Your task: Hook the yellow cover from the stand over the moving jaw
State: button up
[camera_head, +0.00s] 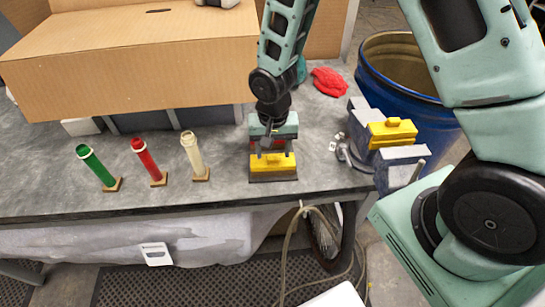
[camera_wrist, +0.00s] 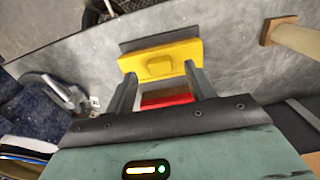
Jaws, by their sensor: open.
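The yellow cover (camera_head: 272,164) sits on a dark stand (camera_head: 273,178) near the table's front edge. It also shows in the wrist view (camera_wrist: 160,50), with a raised block on its face. My gripper (camera_head: 271,150) is just behind and above the cover. In the wrist view my gripper (camera_wrist: 160,72) is open, its fingers spread to either side of the raised block; I cannot tell whether they touch the cover. The vise at the right has a second yellow cover (camera_head: 392,131) on one jaw. Its front jaw (camera_head: 400,155), nearer the handle, is bare grey-blue.
Green (camera_head: 96,165), red (camera_head: 148,160) and cream (camera_head: 194,155) tubes stand on small bases to the left. A large cardboard box (camera_head: 130,60) fills the back left. A red cloth (camera_head: 329,82) lies behind the vise. A blue drum (camera_head: 420,105) stands beyond the table's right end.

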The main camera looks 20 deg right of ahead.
jog(key=shift+f, duration=1)
jog(key=c, duration=1.1)
jog(key=shift+r, duration=0.1)
